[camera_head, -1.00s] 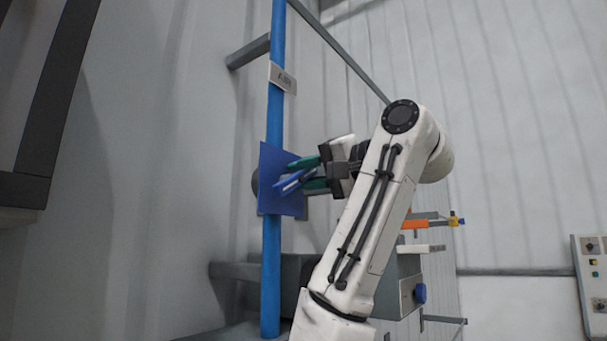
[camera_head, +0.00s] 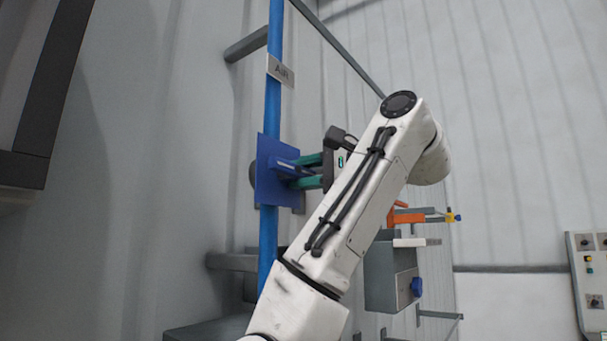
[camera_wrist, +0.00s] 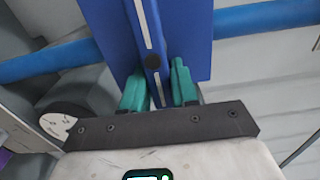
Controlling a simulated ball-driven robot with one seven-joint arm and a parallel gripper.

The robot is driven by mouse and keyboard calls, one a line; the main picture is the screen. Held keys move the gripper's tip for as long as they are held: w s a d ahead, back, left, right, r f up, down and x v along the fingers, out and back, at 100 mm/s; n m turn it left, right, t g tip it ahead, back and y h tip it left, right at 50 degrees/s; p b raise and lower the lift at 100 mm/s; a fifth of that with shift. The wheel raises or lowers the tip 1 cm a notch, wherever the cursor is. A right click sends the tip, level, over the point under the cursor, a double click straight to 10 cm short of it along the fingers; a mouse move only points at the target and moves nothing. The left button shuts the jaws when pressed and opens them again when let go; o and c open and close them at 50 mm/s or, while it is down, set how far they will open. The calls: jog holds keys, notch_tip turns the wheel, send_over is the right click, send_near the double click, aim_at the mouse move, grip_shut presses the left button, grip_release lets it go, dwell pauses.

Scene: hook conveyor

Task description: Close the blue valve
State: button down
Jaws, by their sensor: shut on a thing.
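The blue valve is a flat blue plate (camera_head: 268,172) on a blue vertical pipe (camera_head: 270,110), with a blue handle (camera_head: 287,168) standing out from it. In the wrist view the handle (camera_wrist: 148,35) runs down the plate (camera_wrist: 185,25) with a dark round pivot on it. My gripper (camera_head: 308,170) has green fingers; in the wrist view the gripper (camera_wrist: 158,90) has one finger on each side of the handle, shut on it. The handle's end between the fingers is partly hidden by the gripper's dark bar.
A grey label plate reading AIR (camera_head: 280,70) is on the pipe above the valve. A grey box (camera_head: 390,275) with a blue knob and an orange part (camera_head: 405,216) stand right of my arm. A control panel (camera_head: 590,275) is at the right edge.

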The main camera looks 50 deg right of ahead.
jog(key=shift+d+f, duration=0.1)
jog(key=shift+f, duration=0.05)
jog(key=c, duration=1)
grip_release()
jog(key=shift+o, duration=0.2)
jog(key=shift+s+b, duration=0.1)
jog(key=shift+b, duration=0.2)
jog(key=b, duration=0.3)
jog(key=shift+s+d+f, duration=0.1)
jog(key=shift+s, duration=0.3)
jog(key=s+b, duration=0.9)
jog(key=b, duration=0.2)
jog(key=shift+s, duration=0.4)
jog(key=shift+r, duration=0.2)
